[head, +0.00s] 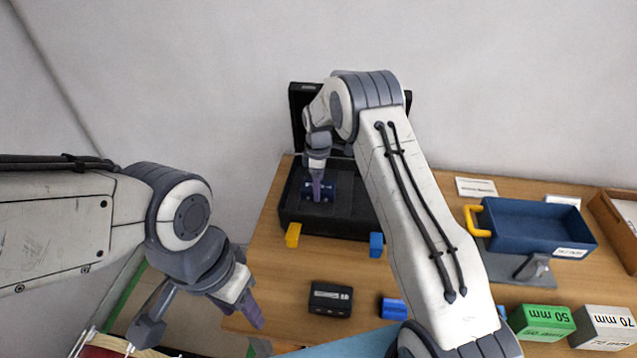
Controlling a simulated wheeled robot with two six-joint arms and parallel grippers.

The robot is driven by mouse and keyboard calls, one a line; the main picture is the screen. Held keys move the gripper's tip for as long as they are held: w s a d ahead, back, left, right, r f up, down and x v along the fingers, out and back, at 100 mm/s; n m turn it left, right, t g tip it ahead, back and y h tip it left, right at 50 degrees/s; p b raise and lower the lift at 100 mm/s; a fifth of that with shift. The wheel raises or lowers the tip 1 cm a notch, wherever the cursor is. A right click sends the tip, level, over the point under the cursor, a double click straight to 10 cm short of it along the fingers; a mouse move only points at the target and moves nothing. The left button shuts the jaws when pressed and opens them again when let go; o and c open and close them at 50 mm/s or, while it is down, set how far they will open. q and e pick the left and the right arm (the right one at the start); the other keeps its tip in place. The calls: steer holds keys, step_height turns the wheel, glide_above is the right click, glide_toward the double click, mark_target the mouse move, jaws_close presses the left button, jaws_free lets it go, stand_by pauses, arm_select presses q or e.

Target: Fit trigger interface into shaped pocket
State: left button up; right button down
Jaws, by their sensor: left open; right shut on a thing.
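An open black case (288,205) stands on the wooden table, its raised lid (296,105) behind it. My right gripper (317,190) points down into the case. It is shut on a small dark-blue part (329,187), which looks like the trigger interface. The part is inside the case outline; whether it is seated in a pocket or held just above one cannot be told. My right arm covers the right side of the case. My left gripper (252,312) is open and empty, low at the left, near the table's left edge.
A black labelled box (330,298) and a blue block (393,308) lie in front of the case. At right are a blue tray (540,226) with a yellow handle, a green 50 mm block (541,322), a grey 70 mm block (603,325) and a wooden box (610,225).

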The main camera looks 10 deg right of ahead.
steer(key=shift+f, duration=0.15)
jaws_free()
